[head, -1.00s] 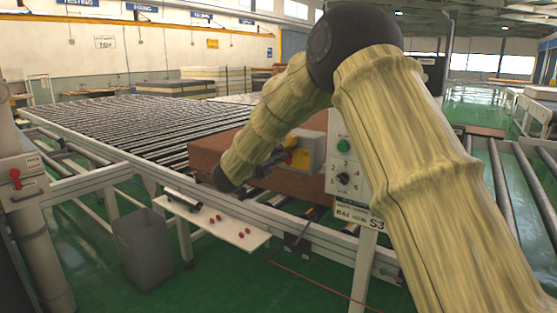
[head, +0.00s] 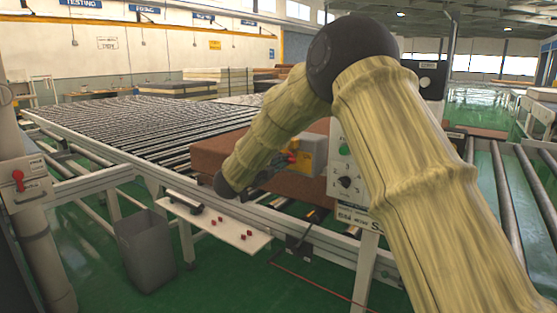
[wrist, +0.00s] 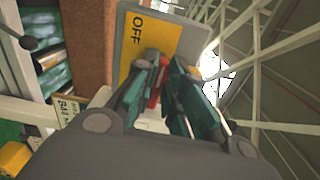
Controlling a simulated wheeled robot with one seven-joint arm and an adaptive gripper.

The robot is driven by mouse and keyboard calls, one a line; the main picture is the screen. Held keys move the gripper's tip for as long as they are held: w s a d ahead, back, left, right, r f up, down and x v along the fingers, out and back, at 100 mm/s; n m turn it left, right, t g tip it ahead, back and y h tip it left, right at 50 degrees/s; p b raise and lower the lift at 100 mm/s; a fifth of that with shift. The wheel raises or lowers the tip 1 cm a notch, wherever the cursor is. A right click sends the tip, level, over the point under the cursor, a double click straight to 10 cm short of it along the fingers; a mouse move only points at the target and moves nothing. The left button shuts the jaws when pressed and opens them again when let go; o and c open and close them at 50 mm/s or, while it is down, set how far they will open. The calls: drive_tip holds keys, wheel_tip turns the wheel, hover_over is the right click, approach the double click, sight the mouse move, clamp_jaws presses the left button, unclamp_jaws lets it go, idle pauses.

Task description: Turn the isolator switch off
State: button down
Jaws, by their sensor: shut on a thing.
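The isolator switch (head: 313,150) is a grey box with a yellow plate and a red handle (head: 292,156). It stands beyond my forearm, in front of the brown mattress. In the wrist view its yellow plate (wrist: 134,56) shows the word OFF, and the red handle (wrist: 153,98) shows between the dark green fingers. My gripper (wrist: 165,62) is shut on the red handle, close against the box. The fingers hide most of the handle, so its exact angle cannot be told. In the head view my gripper (head: 277,166) is small and partly hidden by my arm.
A brown mattress (head: 215,153) lies on the roller conveyor (head: 130,120). A control panel (head: 340,182) with a green button and a dial is partly behind my arm. A grey bin (head: 145,250) and a white shelf (head: 235,232) stand in front. Another red switch (head: 18,180) is on the left post.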

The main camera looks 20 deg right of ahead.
drive_tip(key=shift+f+n, duration=0.2)
drive_tip(key=shift+n, duration=0.1)
idle(0.4)
drive_tip(key=c, duration=1.5)
unclamp_jaws()
drive_tip(key=shift+r, duration=0.1)
drive_tip(key=shift+s+a, duration=0.1)
drive_tip(key=shift+a, duration=0.05)
drive_tip(key=v, duration=1.1)
drive_tip(key=shift+s+a, duration=0.25)
drive_tip(key=shift+s, duration=0.05)
